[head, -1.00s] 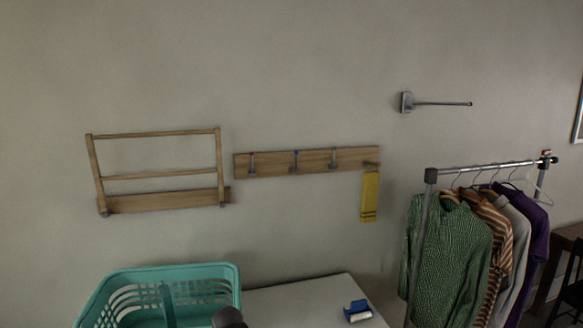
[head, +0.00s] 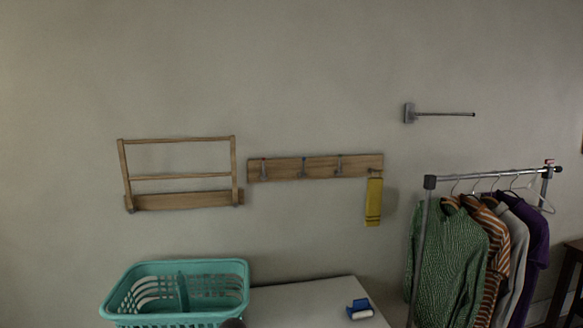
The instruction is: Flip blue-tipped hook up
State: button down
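A wooden hook rail (head: 322,168) is fixed to the wall near the middle of the head view. It bears several small metal hooks. The middle-left hook (head: 304,168) has a dark bluish tip and carries nothing. A red-tipped hook (head: 263,168) is to its left, and a hook with a greenish tip (head: 339,166) is to its right. The hooks are too small to tell surely whether they are up or down. My gripper is not in view; only a dark rounded part, probably of my arm, shows at the bottom edge.
A yellow towel (head: 373,203) hangs at the rail's right end. A wooden folding rack (head: 180,201) is on the wall to the left. Below are a teal basket (head: 175,266), a white surface (head: 300,300) with a blue lint roller (head: 359,308), and a clothes rack (head: 488,175) at right.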

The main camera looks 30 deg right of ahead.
aim_at(304, 159)
jog(key=u, duration=0.35)
jog(key=i, duration=1)
jog(key=z, duration=0.15)
